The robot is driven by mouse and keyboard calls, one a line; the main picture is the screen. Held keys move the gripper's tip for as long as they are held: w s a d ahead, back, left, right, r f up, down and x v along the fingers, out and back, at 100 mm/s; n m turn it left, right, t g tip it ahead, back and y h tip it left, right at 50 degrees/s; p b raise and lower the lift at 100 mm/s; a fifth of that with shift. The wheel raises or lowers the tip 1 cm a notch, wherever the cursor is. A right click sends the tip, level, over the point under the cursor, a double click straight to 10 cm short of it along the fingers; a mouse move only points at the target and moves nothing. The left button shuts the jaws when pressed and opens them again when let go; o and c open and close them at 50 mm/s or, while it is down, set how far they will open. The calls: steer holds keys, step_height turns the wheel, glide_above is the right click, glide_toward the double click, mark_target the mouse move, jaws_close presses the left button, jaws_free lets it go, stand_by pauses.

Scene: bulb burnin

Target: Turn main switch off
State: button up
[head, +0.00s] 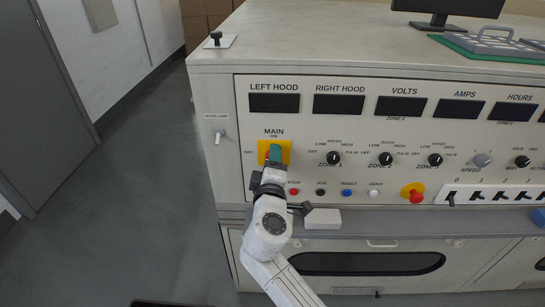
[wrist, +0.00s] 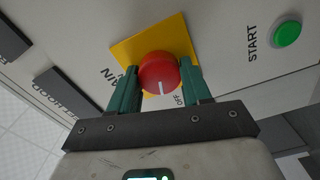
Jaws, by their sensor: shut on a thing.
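The main switch is a round red knob (wrist: 158,70) with a white mark, on a yellow plate (wrist: 180,38). In the wrist view the mark points down the picture, toward the side with the OFF label (wrist: 179,99), though not straight at the letters. In the head view the yellow plate (head: 262,147) shows under the MAIN ON label, with OFF to its left. My gripper (head: 274,155) covers the knob there. The gripper's green fingers sit on both sides of the knob in the wrist view, shut on it.
A row of small buttons, including a red STOP button (head: 294,191), lies below the switch. A red emergency button (head: 416,195) on yellow is farther right. A green START button (wrist: 287,33) shows in the wrist view. A small white box (head: 322,218) rests on the ledge beside my arm.

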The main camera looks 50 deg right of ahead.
steer(key=shift+w+a+n+p, duration=0.15)
steer(key=shift+n+p, duration=0.4)
steer(key=shift+n, duration=0.85)
steer(key=o, duration=0.8)
steer(key=shift+a, duration=0.1)
steer(key=shift+o, duration=1)
steer(key=v, duration=1)
steer(key=shift+s+a+b, duration=0.2)
steer(key=shift+s+b, duration=0.15)
steer(key=shift+b, duration=0.1)
steer(key=shift+f, duration=0.1)
